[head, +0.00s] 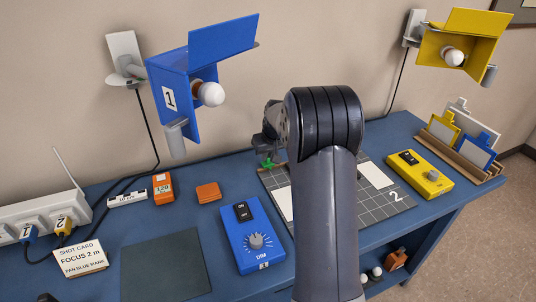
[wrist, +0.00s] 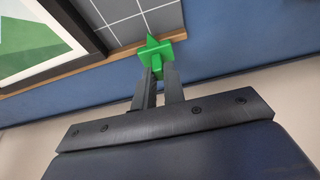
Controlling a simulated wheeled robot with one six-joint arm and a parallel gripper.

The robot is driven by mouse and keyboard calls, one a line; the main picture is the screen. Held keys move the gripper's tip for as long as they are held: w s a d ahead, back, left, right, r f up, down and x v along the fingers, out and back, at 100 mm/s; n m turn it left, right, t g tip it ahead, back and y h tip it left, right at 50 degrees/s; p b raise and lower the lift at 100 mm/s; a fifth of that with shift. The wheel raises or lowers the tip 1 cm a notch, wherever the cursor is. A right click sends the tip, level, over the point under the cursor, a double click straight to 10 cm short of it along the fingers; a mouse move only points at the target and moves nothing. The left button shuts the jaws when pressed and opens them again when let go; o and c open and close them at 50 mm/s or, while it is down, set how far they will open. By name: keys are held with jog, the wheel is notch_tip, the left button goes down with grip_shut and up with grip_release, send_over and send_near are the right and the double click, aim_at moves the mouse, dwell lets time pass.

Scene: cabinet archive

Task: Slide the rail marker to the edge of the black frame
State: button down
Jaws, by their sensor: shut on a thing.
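The green rail marker (wrist: 163,50) has a pointed tip and sits at the wooden rail (wrist: 120,52) along the edge of a grey grid board. My gripper (wrist: 158,74) is shut on the marker's lower part. The black frame (wrist: 82,24), around a white-bordered green picture, lies left of the marker in the wrist view. A short stretch of rail shows between them, so they are apart. In the head view the marker (head: 267,163) shows small at the board's far left corner; my arm hides the frame there.
The grid board (head: 386,204) carries pale cards. Left of it are a blue dimmer box (head: 250,236), a brown block (head: 208,192) and an orange box (head: 163,188). A yellow dimmer (head: 419,175) stands right. A blue lamp (head: 180,95) hangs on the wall above.

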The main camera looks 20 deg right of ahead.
dwell(0.3)
jog(key=d, duration=0.5)
jog(key=shift+d, duration=0.4)
jog(key=c, duration=1.5)
grip_release()
jog(key=shift+r, duration=0.1)
jog(key=v, duration=1)
jog(key=shift+s+r+b, duration=0.2)
jog(key=shift+b, duration=0.15)
